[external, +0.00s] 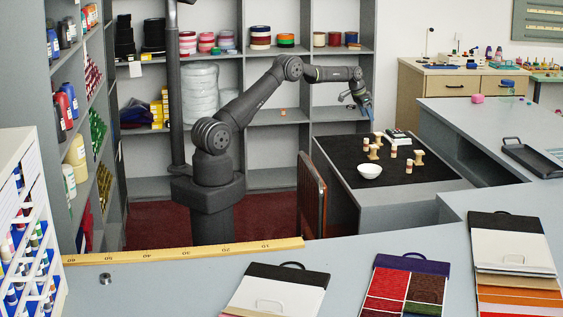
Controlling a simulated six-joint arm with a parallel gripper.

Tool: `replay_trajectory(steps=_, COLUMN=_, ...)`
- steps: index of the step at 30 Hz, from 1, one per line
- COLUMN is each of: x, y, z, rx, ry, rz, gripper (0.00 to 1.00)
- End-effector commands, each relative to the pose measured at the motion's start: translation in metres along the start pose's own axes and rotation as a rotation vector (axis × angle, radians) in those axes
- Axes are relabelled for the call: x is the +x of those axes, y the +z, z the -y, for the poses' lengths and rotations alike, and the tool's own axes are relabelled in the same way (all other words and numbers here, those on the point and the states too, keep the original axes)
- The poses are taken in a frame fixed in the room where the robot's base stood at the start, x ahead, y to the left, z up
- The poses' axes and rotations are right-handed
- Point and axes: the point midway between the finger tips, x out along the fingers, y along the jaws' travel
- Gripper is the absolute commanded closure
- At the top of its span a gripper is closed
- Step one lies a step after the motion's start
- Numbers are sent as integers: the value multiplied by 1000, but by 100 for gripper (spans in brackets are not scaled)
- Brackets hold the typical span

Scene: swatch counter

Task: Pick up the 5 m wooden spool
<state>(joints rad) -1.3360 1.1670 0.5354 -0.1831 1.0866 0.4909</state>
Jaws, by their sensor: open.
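Several small spools stand on the black mat (436,176) of the desk. Pale wooden ones include a spool (373,153) near the middle, a spool (418,158) at the right and a spool (378,138) at the back. Others show a reddish-brown band, such as a spool (394,151) and a spool (409,167). Any length marking is too small to read, so I cannot tell which is the 5 m spool. My gripper (369,115) is open and points down, above the back left of the spools, apart from them.
A white bowl (369,172) stands at the front left of the mat, and a small green-and-white item (398,136) lies at its back. The mat's right front is clear. Shelves (277,117) rise behind my arm.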

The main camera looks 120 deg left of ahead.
Motion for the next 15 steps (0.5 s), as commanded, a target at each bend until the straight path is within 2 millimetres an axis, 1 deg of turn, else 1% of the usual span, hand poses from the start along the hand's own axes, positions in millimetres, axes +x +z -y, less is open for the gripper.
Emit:
replay_trajectory(steps=1, x=11, y=1, z=0, rx=0, ry=1, rz=2, gripper=36)
replay_trajectory(steps=7, x=47, y=1, z=-1, rx=0, ry=1, rz=2, gripper=36)
replay_trajectory(steps=10, x=60, y=0, z=-1, rx=1, ry=0, rz=1, gripper=36)
replay_trajectory(steps=15, x=72, y=0, z=-1, rx=0, ry=0, rz=0, gripper=36)
